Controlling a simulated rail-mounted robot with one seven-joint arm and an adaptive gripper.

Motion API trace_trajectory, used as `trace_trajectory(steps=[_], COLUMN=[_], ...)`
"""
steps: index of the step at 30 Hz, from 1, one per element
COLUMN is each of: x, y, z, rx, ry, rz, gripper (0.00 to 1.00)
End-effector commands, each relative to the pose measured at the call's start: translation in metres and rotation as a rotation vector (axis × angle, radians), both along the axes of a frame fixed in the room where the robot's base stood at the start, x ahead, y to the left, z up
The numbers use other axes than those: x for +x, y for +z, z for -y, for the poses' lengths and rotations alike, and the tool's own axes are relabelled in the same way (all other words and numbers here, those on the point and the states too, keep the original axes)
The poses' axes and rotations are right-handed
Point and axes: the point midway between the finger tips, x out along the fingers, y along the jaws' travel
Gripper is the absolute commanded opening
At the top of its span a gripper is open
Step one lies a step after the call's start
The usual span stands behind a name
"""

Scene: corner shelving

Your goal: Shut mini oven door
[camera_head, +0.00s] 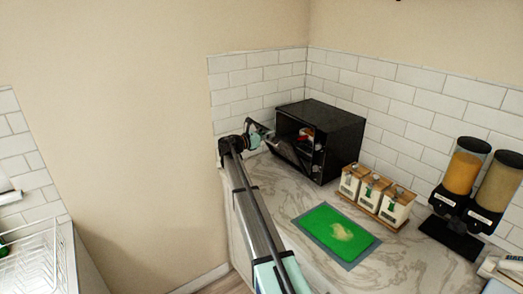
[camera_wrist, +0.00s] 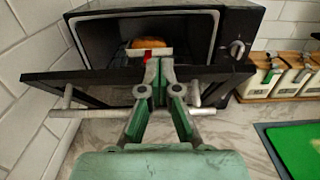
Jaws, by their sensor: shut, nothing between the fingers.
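The black mini oven (camera_head: 342,135) stands on the marble counter in the corner. Its door (camera_head: 287,152) is hinged low and tilted partly open, so the cavity shows. In the wrist view the oven (camera_wrist: 237,20) is behind the dark door (camera_wrist: 85,76), which has a light bar handle (camera_wrist: 68,112) across its outer face. My gripper (camera_wrist: 160,62) is shut and empty. Its fingers overlap the middle of the door and its upper edge in the picture; I cannot tell whether they touch it. In the head view my gripper (camera_head: 268,132) is beside the door's upper part.
A brown food item (camera_wrist: 150,42) is inside the oven. A tray of white canisters (camera_head: 374,192) stands right of the oven, with a green board (camera_head: 337,232) in front. Dispensers (camera_head: 462,185) stand farther right. A tiled wall (camera_wrist: 22,60) is close on the left.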

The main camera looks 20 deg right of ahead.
Motion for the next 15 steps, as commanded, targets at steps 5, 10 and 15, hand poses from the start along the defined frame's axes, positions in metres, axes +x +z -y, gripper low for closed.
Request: trace_trajectory(steps=[5,10,15], x=[0.010,0.016,0.020], y=[0.023,0.036,0.041], z=[0.041,0.071,0.091], rx=[0.000,0.000,0.000], ry=[-0.003,-0.002,-0.001], rz=[0.001,0.000,-0.001], gripper=[0.00,0.00,0.00])
